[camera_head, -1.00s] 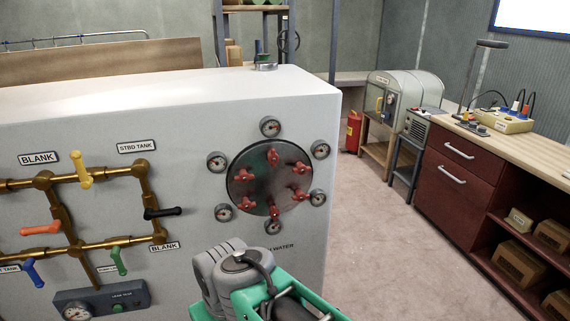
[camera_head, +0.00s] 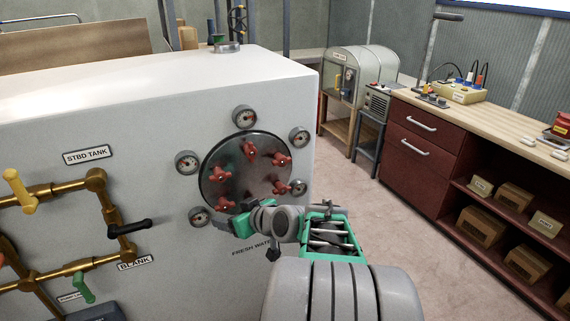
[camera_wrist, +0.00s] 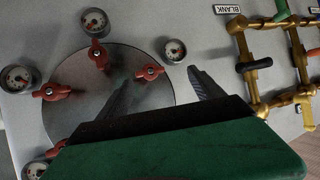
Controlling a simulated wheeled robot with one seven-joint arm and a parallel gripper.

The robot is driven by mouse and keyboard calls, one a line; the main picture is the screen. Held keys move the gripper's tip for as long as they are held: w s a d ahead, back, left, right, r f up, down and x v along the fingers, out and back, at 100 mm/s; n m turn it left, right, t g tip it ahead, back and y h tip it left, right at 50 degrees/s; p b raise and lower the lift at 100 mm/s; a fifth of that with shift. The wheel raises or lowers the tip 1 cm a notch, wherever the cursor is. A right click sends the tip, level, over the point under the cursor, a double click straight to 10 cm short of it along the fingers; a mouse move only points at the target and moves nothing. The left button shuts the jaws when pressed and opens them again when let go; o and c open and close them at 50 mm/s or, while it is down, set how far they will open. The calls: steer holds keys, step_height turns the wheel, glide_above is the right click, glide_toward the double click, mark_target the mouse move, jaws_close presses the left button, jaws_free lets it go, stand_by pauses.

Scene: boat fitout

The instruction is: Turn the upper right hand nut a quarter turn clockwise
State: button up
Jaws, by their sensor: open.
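A round dark metal plate (camera_head: 240,183) on the white tank's front carries a ring of red winged nuts. The upper right hand nut (camera_head: 282,159) sits at its upper right edge, clear of my arm in the head view. The wrist view is turned roughly upside down, and this nut appears to be the one at its lower left (camera_wrist: 57,148), partly cut off by my gripper body. My gripper (camera_wrist: 159,76) is open and empty, its fingers pointing towards the plate. In the head view my gripper (camera_head: 228,226) is low by the plate's lower edge. My arm hides the bottom nut there.
Gauges ring the plate, one at upper right (camera_head: 299,137) near that nut. Brass pipes with coloured handles (camera_head: 97,180) stand out from the tank at left. A workbench with red drawers (camera_head: 420,148) is at right. Floor (camera_head: 365,210) between is clear.

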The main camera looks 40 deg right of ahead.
steer(key=s+d+r+m+t+h, duration=0.1)
steer(key=d+r+m+t+h, duration=0.15)
steer(key=d, duration=0.55)
steer(key=m+t+h, duration=0.1)
steer(key=t+h, duration=0.2)
glide_toward(283, 161)
steer(key=w, duration=0.2)
steer(key=shift+g, duration=0.25)
steer(key=x, duration=0.2)
steer(key=p+x, duration=0.1)
steer(key=x, duration=0.1)
steer(key=p+x, duration=0.1)
steer(key=x, duration=0.1)
steer(key=shift+w+d+r, duration=0.25)
steer(key=shift+w+d, duration=0.05)
steer(key=shift+w+d+f, duration=0.1)
steer(key=shift+w+d, duration=0.05)
steer(key=shift+w, duration=0.2)
steer(key=c, duration=1.4)
